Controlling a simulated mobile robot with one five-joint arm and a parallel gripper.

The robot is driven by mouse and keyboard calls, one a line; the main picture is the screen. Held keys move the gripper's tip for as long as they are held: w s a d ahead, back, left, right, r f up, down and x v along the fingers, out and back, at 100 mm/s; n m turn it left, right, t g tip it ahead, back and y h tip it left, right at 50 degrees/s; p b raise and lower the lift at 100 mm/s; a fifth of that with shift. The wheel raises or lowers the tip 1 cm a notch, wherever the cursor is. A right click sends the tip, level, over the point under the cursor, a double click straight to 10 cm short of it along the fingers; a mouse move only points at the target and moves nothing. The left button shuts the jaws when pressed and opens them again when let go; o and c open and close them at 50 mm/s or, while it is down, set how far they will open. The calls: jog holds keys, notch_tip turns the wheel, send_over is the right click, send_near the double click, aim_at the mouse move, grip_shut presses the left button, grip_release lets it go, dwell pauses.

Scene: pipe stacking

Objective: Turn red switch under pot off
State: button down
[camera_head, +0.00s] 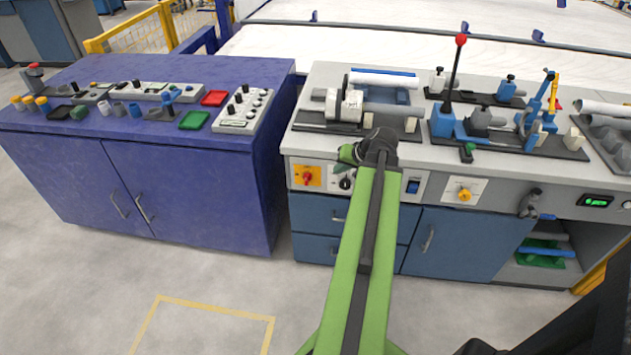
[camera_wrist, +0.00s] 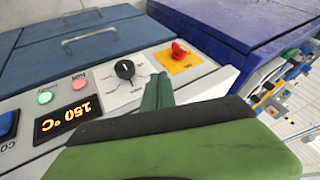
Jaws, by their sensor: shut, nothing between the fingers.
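The red rotary switch (camera_head: 307,177) sits on a yellow plate on the front panel of the grey-topped bench. It also shows in the wrist view (camera_wrist: 179,50), upper middle, apart from my gripper. Its exact turn position is hard to tell. My gripper (camera_head: 347,155) has green fingers and is shut and empty. It is in front of the panel, just right of and above the switch, near a black dial. In the wrist view the green fingers (camera_wrist: 158,91) show below the switch and beside the black dial (camera_wrist: 125,69). No cooking pot can be made out.
A lit display (camera_wrist: 69,117) reads 150 °C, with green and red lights near it. A blue rocker switch (camera_head: 413,186) and a yellow knob (camera_head: 464,195) are farther right. A blue cabinet (camera_head: 150,155) stands left, with the bare floor in front.

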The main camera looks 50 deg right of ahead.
aim_at(311, 178)
jog(key=b+x, duration=0.8)
jog(key=x, duration=0.2)
jog(key=shift+a+f, duration=0.1)
jog(key=shift+f, duration=0.1)
jog(key=shift+w+a+r, duration=0.1)
jog(key=shift+w+a, duration=0.45)
jog(key=shift+w, duration=0.3)
jog(key=shift+w+a+r, duration=0.15)
jog(key=shift+w+a, duration=0.4)
jog(key=shift+w, duration=0.35)
jog(key=shift+d, duration=0.1)
